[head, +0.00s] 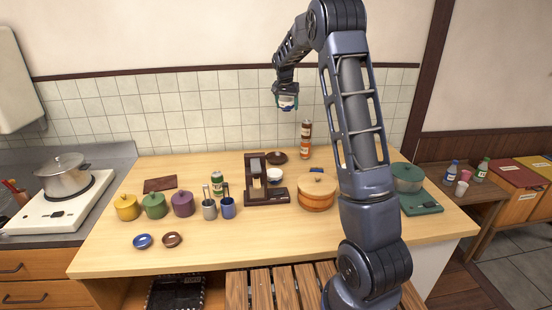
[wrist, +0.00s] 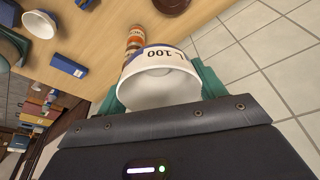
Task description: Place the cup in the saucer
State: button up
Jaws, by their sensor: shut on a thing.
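My gripper (head: 287,104) is raised well above the back of the counter, near the tiled wall. It is shut on a white cup (head: 286,100) with a blue band. In the wrist view the cup (wrist: 160,86) sits between the teal fingers, its open mouth towards the camera and "L 100" printed on its side. A dark brown round saucer (head: 277,158) lies on the counter below, clear of the cup. Its edge also shows at the top of the wrist view (wrist: 172,4). A blue small dish (head: 142,241) and a brown one (head: 172,239) lie at the front left.
Stacked cans (head: 305,140) stand near the back saucer. A dark brown stand (head: 254,180) with a white bowl (head: 274,174) and a wooden lidded pot (head: 317,192) are nearer the front. Several coloured jars stand left. My arm hides part of the right side.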

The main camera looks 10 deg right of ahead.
jog(key=a, duration=0.5)
send_over(278, 161)
jog(key=s, duration=0.1)
jog(key=shift+n, duration=0.4)
jog(key=f, duration=2.5)
jog(key=shift+s+a, duration=0.1)
jog(key=shift+a, duration=0.2)
jog(key=shift+f, duration=0.45)
jog(key=o, duration=1)
